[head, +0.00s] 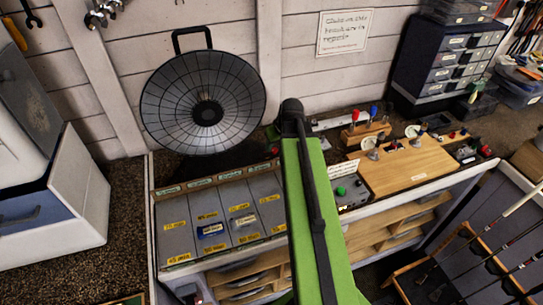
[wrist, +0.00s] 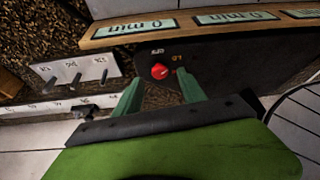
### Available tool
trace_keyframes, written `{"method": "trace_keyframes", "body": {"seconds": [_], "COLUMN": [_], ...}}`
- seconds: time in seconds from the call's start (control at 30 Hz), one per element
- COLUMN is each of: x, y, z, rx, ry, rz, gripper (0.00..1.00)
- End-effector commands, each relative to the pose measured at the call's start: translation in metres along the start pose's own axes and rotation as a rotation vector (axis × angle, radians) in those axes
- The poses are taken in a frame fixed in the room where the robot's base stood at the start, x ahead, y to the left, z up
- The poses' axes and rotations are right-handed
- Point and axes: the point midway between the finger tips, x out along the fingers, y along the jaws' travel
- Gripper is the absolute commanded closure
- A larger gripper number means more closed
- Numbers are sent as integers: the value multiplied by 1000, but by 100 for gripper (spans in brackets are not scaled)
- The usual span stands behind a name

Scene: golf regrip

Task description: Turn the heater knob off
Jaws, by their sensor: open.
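The heater (head: 165,92) stands at the back of the bench as a round dark dish with a wire grille and a top handle. In the wrist view its red knob (wrist: 160,71) sits on a dark panel (wrist: 215,62), with small marks that look like OFF and LO beside it. I cannot tell which mark the knob points to. My gripper (wrist: 157,78) is open, its two green fingers on either side of the knob in the picture. I cannot tell whether they touch it. In the head view my green arm hides the gripper.
A wooden strip (wrist: 110,32) with "0 min" labels runs along the panel. Grey labelled bins (head: 176,238) lie below the heater. A white strip with metal pegs (wrist: 78,73) is at the left of the wrist view. A wooden board (head: 405,168) and drawer cabinet (head: 440,58) stand right.

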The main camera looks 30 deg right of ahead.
Motion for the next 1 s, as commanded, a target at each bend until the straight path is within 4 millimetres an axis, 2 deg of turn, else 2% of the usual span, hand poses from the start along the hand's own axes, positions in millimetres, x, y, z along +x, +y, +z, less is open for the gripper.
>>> {"method": "trace_keyframes", "body": {"seconds": [0.03, 0.1, 0.43, 0.8, 1.0], "x": [17, 22, 22, 22, 22], "y": [2, 3, 2, 2, 2], "z": [5, 6, 5, 5, 5], "rx": [2, 2, 1, 1, -2], "ry": [0, 0, 0, 0, 0], "rz": [1, 1, 0, 0, -1], "gripper": [52, 52, 54, 100, 100]}}
